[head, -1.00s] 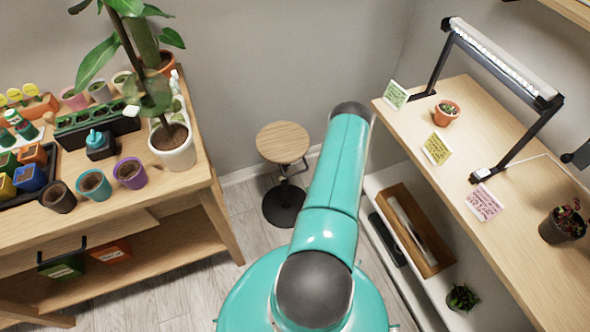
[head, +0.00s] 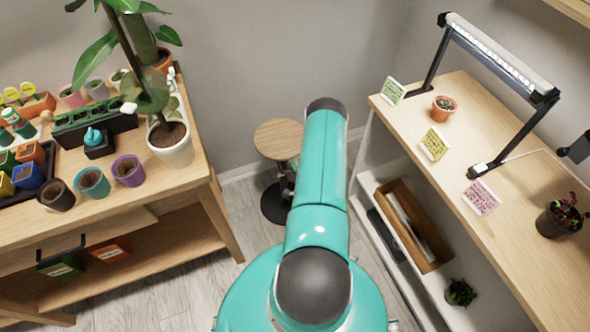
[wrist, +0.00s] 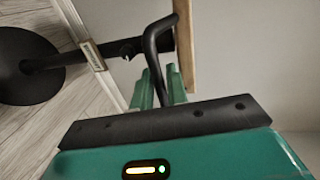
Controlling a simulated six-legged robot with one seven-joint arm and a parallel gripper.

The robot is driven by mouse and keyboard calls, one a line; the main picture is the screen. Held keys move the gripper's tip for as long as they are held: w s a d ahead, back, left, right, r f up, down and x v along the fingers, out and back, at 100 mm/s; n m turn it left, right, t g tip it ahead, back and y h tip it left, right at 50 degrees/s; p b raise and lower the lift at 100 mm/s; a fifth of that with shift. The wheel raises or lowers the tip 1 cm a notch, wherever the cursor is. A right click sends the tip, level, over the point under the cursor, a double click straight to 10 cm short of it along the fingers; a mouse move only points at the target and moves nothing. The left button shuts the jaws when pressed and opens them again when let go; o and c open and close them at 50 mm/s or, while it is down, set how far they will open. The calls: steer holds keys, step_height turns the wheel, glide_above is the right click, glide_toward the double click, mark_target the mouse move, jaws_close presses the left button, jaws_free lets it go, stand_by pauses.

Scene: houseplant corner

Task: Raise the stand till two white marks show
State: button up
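The stand (head: 279,138) has a round wooden top and a black base on the floor, left of my arm in the head view. In the wrist view it lies sideways, with its black base (wrist: 22,66) at left and wooden top edge (wrist: 185,40) at right. A bent black handle (wrist: 150,45) sits just under the top. My gripper (wrist: 160,85) has its teal fingers apart, one on each side of the handle's lower end; I see no clear grip. A small pale plate (wrist: 92,55) shows at the column; I cannot make out two white marks.
A wooden bench with pots (head: 92,183) and a tall plant in a white pot (head: 170,147) stands at left. A shelf (head: 500,130) with a lamp (head: 500,55) and cards stands at right, a wooden box (head: 412,225) below. Some floor is clear between.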

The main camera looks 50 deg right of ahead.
steer(key=shift+c, duration=0.2)
jaws_close()
step_height(320, 180, up, 14)
steer(key=shift+r, duration=0.2)
stand_by(0.3)
steer(key=shift+o, duration=0.2)
jaws_free()
